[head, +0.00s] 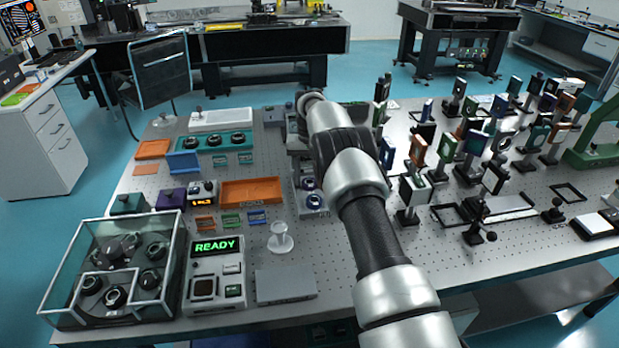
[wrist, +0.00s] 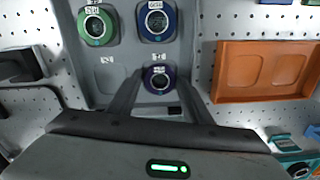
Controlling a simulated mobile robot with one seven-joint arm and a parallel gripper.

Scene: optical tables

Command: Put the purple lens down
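The purple lens (wrist: 159,78) sits in the lower right part of a grey plate (wrist: 124,62) in the wrist view, below its white label. In the head view the purple lens (head: 308,183) shows left of my arm. My gripper (wrist: 160,80) has its two fingers apart, one on each side of the purple lens. It looks open, with narrow gaps beside the lens; light contact cannot be ruled out. The blue lens (wrist: 156,20) and the green lens (wrist: 96,27) sit on the same plate. In the head view my gripper is hidden behind my arm.
An orange tray (wrist: 226,82) lies beside the plate and also shows in the head view (head: 228,192). Many upright optics crowd the right side.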

